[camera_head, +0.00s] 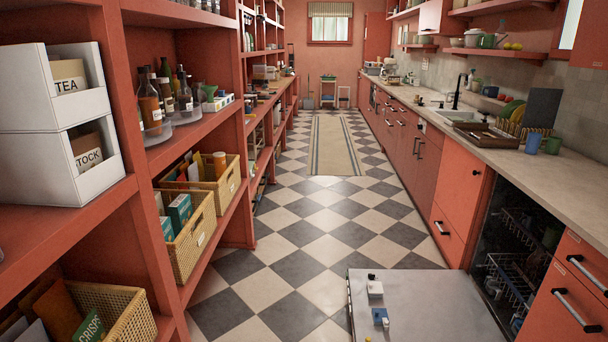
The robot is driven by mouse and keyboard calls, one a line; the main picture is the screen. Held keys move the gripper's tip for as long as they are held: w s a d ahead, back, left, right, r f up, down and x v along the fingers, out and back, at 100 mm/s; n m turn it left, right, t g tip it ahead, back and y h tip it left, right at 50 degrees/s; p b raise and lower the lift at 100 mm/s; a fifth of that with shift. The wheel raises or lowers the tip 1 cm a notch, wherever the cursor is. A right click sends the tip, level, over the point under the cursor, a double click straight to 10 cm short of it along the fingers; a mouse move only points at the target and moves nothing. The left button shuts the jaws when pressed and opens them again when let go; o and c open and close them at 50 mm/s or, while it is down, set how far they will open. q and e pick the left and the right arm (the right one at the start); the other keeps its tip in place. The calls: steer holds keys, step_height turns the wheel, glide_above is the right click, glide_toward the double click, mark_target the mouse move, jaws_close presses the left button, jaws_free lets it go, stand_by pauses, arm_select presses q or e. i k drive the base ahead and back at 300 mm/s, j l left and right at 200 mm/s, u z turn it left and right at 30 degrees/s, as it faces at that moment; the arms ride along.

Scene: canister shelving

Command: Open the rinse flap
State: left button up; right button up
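A dishwasher (512,250) at the lower right stands open. Its door (430,297) is folded down flat over the floor, with the grey inner face up. Near the door's left edge sit small fittings: a white block (375,290) with a black knob-like part on top, and a blue and white piece (380,317) in front of it. A small yellow bit is cut by the bottom edge. I cannot tell which fitting is the rinse flap, or whether it is open. Neither of my grippers is in view.
Wire racks (512,281) with dishes are inside the dishwasher. Red shelving (195,132) with bins and wicker baskets (192,239) lines the left. A counter (510,160) with a sink runs along the right.

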mark_target(374, 288)
steer(key=i+z, duration=0.1)
steer(key=i, duration=0.95)
steer(key=i+j, duration=0.2)
steer(key=i, duration=0.85)
steer(key=l+z, duration=0.05)
